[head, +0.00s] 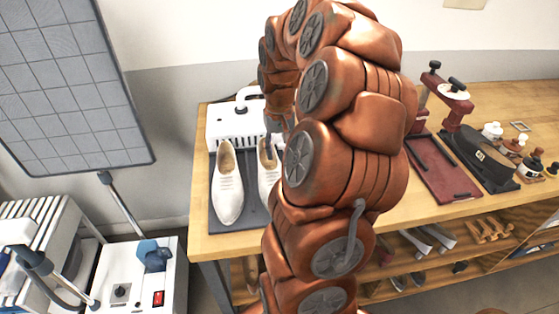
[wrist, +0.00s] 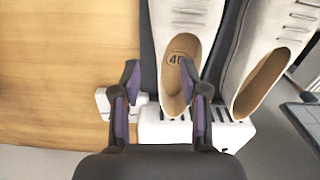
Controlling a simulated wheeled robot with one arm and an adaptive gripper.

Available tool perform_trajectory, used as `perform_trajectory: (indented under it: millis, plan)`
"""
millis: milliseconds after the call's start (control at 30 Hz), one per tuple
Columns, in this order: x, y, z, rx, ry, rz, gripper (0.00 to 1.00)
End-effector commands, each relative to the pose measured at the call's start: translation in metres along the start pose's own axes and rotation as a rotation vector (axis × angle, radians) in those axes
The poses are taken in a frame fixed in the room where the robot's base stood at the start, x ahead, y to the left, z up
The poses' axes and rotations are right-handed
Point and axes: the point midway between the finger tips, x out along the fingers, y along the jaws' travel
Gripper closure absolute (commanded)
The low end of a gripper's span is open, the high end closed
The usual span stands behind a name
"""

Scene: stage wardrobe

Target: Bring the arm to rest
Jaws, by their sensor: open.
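My arm rises through the middle of the head view and bends over the wooden table (head: 230,243). In the head view the arm hides most of the gripper. A pair of white shoes stands on a dark mat, the left one (head: 229,190) in plain view and the other (head: 266,172) partly hidden by my arm.
A white slotted device (head: 232,128) stands behind the shoes. A red tray (head: 441,168), a dark stand (head: 478,158) and several small bottles (head: 530,165) are at the right. Shoes lie on the shelf below. A white machine (head: 140,275) and a grey gridded panel (head: 75,85) stand at the left.

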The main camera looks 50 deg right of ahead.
Motion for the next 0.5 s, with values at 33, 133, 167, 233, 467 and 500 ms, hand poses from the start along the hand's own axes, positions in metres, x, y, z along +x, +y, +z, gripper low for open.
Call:
perform_trajectory:
  millis: [33,133,167,233,467,500]
  plan:
    - [-0.011,0.000,-0.002,0.000,0.006,0.001,0.56]
    - [-0.028,0.000,-0.002,0.001,0.006,0.000,0.56]
    - [-0.033,0.000,-0.002,0.001,0.006,0.000,0.56]
    - [-0.040,0.000,-0.001,0.001,0.002,0.001,0.56]
    - [-0.055,0.000,-0.001,0.000,0.001,0.001,0.56]
    - [-0.056,0.000,-0.001,0.000,0.001,0.000,0.56]
